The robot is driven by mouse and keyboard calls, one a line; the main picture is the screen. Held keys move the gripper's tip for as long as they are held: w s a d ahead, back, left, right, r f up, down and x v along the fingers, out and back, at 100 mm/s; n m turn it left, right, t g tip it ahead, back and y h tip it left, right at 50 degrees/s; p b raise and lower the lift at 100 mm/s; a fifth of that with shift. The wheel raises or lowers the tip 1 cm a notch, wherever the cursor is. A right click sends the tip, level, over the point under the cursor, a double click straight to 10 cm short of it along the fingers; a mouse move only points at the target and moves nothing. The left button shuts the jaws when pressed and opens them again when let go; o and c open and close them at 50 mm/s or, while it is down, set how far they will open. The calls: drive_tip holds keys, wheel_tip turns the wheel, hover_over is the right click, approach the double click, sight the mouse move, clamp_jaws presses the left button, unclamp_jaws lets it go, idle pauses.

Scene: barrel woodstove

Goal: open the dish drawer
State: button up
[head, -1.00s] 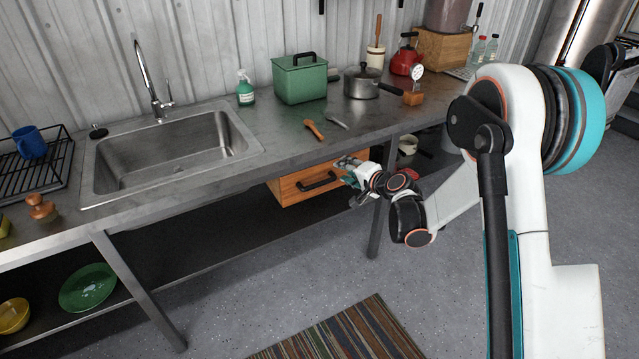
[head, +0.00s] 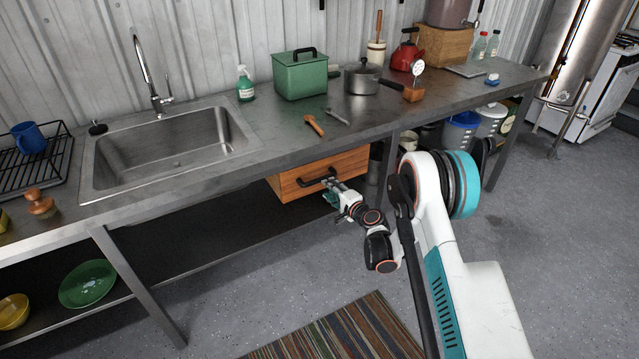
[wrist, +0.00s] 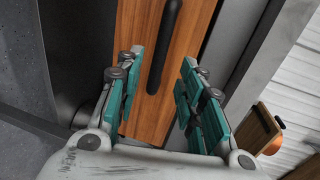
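The dish drawer (head: 345,162) is a wooden box under the metal counter, with a black bar handle (head: 314,179) on its front. It looks shut. My gripper (head: 331,191) is at the right end of the handle in the head view and hides part of it. In the wrist view the gripper (wrist: 160,62) is open, its teal-padded fingers spread apart. The black handle (wrist: 165,45) runs lengthwise between the fingers, in front of the wooden drawer front (wrist: 192,30). I cannot tell whether either finger touches it.
The counter (head: 265,158) overhangs the drawer, and a metal leg (head: 385,165) stands right of it. A green bowl (head: 88,284) and a yellow bowl (head: 13,311) sit on the lower shelf. A striped rug (head: 335,330) lies on the open floor.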

sight(320, 180)
drive_tip(key=b+x, duration=0.2)
drive_tip(key=x, duration=0.7)
drive_tip(key=shift+c, duration=0.2)
clamp_jaws()
